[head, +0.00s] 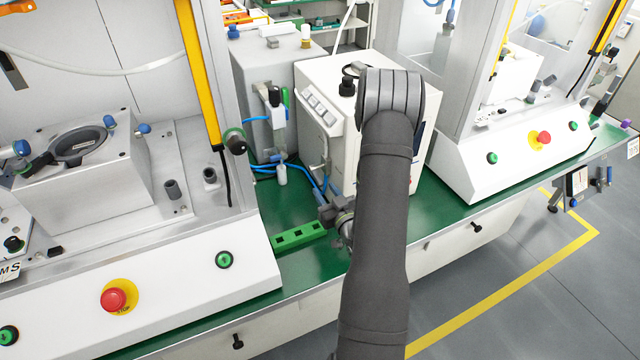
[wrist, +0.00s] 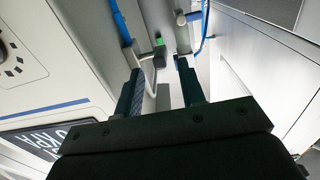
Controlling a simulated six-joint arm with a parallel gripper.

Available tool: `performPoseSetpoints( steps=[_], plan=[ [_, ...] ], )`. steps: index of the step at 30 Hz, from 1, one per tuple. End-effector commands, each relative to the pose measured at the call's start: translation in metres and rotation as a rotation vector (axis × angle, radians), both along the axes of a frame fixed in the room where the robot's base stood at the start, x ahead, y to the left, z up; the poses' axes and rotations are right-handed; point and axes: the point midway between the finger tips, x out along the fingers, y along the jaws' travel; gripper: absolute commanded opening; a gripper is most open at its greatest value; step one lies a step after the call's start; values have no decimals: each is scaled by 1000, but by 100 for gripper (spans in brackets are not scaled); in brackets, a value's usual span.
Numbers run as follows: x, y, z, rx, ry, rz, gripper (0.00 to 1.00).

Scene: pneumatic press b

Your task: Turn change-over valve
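I cannot tell for sure which part is the change-over valve. A pneumatic unit with a black top, a green strip and a clear white-bottomed bowl (head: 279,125) stands upright on the front of the grey box, with blue hoses at its foot. In the wrist view a small grey fitting with a green top (wrist: 160,52) shows ahead, near the gap between my fingertips; I cannot tell if it touches them. My gripper (head: 328,212) is low over the green bench, beside the white machine, partly hidden by my arm. In the wrist view my gripper (wrist: 160,78) has its fingers apart with nothing clearly held.
The white machine (head: 318,78) stands close to my arm. A green slotted block (head: 299,236) lies on the green bench (head: 278,205) below my gripper. Blue hoses (head: 262,168) run near it. Press stations with red stop buttons (head: 114,300) stand left and right.

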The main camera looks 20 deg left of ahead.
Motion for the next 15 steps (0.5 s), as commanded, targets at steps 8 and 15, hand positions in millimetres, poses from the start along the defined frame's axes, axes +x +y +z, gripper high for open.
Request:
performPoseSetpoints(
  steps=[8, 15],
  plan=[
    [27, 27, 0, 0, 0, 2, 36],
    [31, 31, 0, 1, 2, -1, 36]
  ],
)
